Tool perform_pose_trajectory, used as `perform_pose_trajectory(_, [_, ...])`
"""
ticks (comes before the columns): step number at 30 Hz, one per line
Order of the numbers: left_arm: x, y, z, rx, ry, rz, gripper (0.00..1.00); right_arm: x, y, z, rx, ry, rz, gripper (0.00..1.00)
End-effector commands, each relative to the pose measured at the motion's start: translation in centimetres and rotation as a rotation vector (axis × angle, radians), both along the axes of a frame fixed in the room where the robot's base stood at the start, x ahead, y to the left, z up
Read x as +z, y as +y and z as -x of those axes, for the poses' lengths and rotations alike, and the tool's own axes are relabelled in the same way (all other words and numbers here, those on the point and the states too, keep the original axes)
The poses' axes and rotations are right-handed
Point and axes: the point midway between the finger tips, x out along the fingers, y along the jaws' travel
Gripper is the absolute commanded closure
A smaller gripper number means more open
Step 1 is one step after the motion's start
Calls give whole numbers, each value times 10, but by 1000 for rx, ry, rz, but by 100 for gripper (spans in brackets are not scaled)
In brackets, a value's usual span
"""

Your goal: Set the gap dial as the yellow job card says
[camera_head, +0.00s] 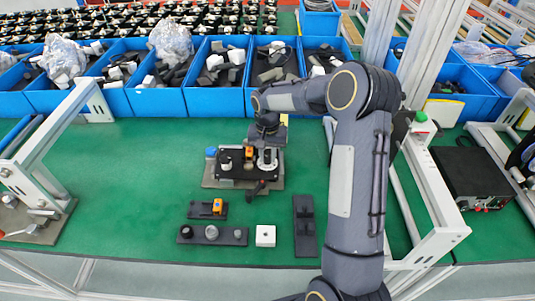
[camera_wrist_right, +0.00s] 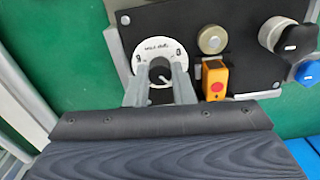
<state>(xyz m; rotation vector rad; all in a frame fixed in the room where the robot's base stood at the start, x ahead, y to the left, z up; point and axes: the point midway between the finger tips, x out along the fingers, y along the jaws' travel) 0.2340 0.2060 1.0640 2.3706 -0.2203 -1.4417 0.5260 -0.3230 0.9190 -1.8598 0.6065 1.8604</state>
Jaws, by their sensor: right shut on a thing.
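The gap dial (camera_wrist_right: 152,47) is a white round scale with a dark knob (camera_wrist_right: 160,72), on the black panel (camera_wrist_right: 200,22) in the right wrist view. My right gripper (camera_wrist_right: 160,90) has its two fingers on either side of the knob and is shut on it. A white pointer mark shows on the knob; the scale's lettering is too small to read. In the head view the dial (camera_head: 267,160) is at the panel's right end, under my right gripper (camera_head: 266,146). A small yellow card (camera_head: 284,119) stands behind it, partly hidden, its text unreadable. My left gripper is not in view.
In front lie black fixtures (camera_head: 211,234) and a white block (camera_head: 265,235). Blue bins (camera_head: 216,101) line the back.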

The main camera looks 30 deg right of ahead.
Motion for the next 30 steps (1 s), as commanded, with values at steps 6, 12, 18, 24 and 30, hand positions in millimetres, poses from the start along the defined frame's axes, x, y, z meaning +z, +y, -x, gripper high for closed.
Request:
perform_pose_trajectory(6, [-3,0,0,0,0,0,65,0,0,0,76,-1,0,100])
perform_pose_trajectory(12, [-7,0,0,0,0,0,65,0,0,-1,217,-2,0,100])
perform_pose_trajectory(18, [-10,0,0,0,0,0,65,0,0,-1,380,-2,1,100])
perform_pose_trajectory(24, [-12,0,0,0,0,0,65,1,0,-1,523,-2,0,100])
perform_pose_trajectory(30, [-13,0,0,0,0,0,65,1,0,0,625,-2,0,100])
